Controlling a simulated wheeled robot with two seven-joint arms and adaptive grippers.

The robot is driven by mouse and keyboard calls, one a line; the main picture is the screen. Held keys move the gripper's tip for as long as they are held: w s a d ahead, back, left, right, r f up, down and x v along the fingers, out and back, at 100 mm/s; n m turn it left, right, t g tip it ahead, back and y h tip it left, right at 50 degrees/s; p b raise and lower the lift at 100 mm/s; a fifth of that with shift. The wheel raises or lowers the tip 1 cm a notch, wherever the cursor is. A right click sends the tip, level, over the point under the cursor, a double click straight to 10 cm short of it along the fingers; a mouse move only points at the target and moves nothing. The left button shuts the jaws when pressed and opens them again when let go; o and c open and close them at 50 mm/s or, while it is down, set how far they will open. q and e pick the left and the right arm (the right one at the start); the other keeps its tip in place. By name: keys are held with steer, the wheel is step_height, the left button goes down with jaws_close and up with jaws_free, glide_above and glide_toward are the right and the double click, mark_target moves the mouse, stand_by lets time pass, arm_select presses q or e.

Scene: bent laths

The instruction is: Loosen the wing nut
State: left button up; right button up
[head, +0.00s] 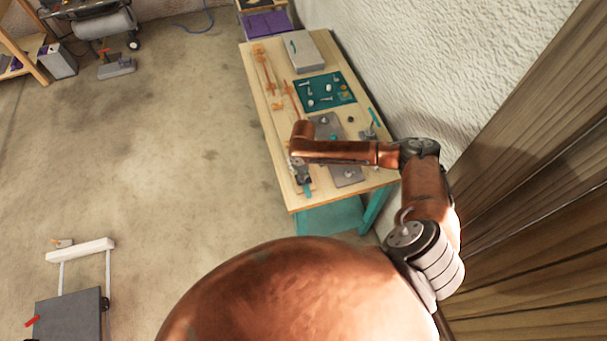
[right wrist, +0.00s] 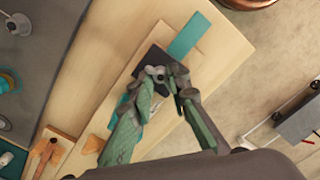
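My right gripper (head: 298,170) is at the near left part of the wooden table. A small grey part with a dark round centre, which looks like the wing nut (right wrist: 158,72), sits at the block, between or just beyond the fingertips. I cannot tell whether the fingers touch or grip it. In the head view my gripper and arm hide the wing nut. My left gripper is not in view.
The table (head: 270,125) also holds a teal mat (head: 345,95) with small parts, a grey box (head: 304,52), grey plates (head: 350,178) and orange-brown laths (head: 264,68). A textured wall stands along its right side.

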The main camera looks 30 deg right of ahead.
steer(key=o, duration=0.4)
steer(key=shift+c, duration=0.2)
steer(key=shift+r, duration=0.1)
step_height(320, 180, up, 12)
stand_by(0.4)
